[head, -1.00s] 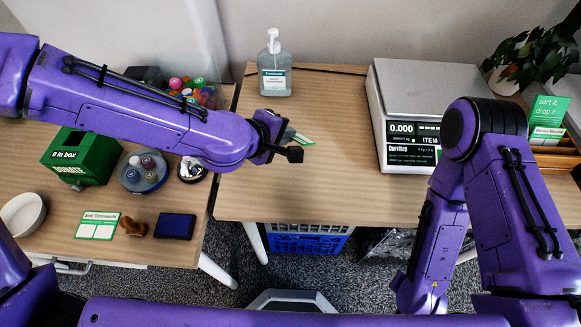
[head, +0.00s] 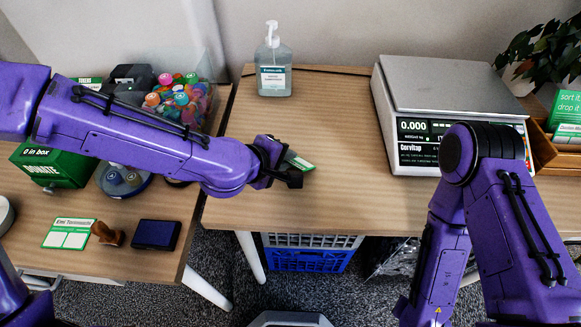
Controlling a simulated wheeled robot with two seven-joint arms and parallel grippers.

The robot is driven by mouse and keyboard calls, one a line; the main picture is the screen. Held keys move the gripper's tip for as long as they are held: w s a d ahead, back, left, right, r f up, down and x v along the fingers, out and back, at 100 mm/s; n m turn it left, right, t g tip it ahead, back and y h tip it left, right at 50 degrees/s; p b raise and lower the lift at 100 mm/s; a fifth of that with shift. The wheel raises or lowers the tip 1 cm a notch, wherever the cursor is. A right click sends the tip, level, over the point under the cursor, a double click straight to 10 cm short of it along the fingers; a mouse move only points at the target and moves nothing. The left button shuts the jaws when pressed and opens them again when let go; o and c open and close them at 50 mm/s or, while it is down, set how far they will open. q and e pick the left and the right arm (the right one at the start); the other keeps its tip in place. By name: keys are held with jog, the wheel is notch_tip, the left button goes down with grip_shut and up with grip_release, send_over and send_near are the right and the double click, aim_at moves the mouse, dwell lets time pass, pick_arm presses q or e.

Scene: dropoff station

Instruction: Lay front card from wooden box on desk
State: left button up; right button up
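The wooden box (head: 541,152) stands on the desk (head: 330,195) at the right edge, partly cut off. Green and white cards (head: 567,108) stand in it. My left gripper (head: 284,168) is above the left part of the desk. A small green and white card (head: 300,162) shows at its fingertips, partly hidden by them, and appears gripped. I cannot tell whether the card touches the desk. My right arm reaches down in front of the desk at the right, and its gripper is out of view.
A scale (head: 455,85) stands left of the wooden box, with a plant (head: 545,50) behind the box. A sanitizer bottle (head: 274,75) stands at the back. The desk between bottle, scale and front edge is clear. A left table (head: 105,265) holds a green donation box (head: 50,165) and stamp things.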

pick_arm(q)
jog(key=p+v, duration=0.6)
jog(key=v, duration=0.2)
dwell(0.4)
notch_tip(320, 180, up, 8)
jog(key=s+a+p, duration=0.1)
jog(key=p, duration=1.5)
jog(key=shift+s+a, duration=0.15)
jog(key=shift+s, duration=0.25)
jog(key=shift+s+f, duration=0.1)
